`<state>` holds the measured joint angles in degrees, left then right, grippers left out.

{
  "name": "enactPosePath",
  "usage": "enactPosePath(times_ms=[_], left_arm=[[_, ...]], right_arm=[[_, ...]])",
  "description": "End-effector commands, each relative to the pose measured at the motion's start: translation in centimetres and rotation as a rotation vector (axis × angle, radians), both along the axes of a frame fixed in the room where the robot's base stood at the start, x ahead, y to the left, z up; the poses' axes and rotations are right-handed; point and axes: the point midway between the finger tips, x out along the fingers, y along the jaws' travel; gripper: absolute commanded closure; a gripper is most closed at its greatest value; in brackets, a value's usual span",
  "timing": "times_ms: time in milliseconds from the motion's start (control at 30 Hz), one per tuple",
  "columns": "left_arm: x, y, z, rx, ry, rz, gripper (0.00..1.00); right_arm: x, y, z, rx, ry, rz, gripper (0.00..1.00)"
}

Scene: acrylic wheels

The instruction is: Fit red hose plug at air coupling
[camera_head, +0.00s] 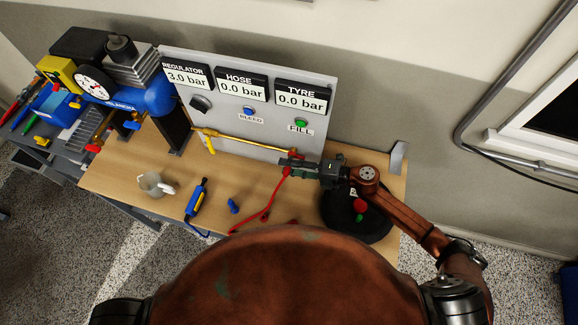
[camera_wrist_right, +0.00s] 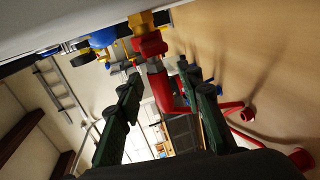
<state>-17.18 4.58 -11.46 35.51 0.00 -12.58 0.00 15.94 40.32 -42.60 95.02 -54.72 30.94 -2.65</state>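The red hose plug (camera_wrist_right: 162,92) lines up with the air coupling, a red collar (camera_wrist_right: 150,46) on a brass fitting (camera_wrist_right: 141,20). A short silver section shows between plug and collar; I cannot tell how deep the plug sits. In the head view the coupling (camera_head: 296,152) is at the brass pipe's right end, with the red hose (camera_head: 267,212) hanging below. My right gripper (camera_head: 286,163) is there. In the right wrist view its dark green fingers (camera_wrist_right: 163,80) stand apart on both sides of the plug, with visible gaps. My left gripper is not in view.
The panel (camera_head: 240,122) shows regulator 3.0 bar, hose and tyre 0.0 bar. A black wheel (camera_head: 340,222) lies under my right arm. A mug (camera_head: 154,185), a blue-yellow tool (camera_head: 196,200) and a blue piece (camera_head: 233,206) are on the wooden bench (camera_head: 125,165). A blue compressor (camera_head: 150,98) stands left.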

Motion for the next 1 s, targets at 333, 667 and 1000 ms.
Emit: enactPosePath(times_ms=[333,667,1000], left_arm=[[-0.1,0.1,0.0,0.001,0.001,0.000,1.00],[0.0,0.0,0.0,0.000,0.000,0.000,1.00],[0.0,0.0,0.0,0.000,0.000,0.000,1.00]], right_arm=[[-1.2,-3.8,0.7,-0.004,0.002,-0.002,0.66],[-3.1,-9.6,2.0,-0.001,0.002,-0.002,0.66],[-3.7,-11.2,2.5,0.000,0.000,0.000,0.66]])
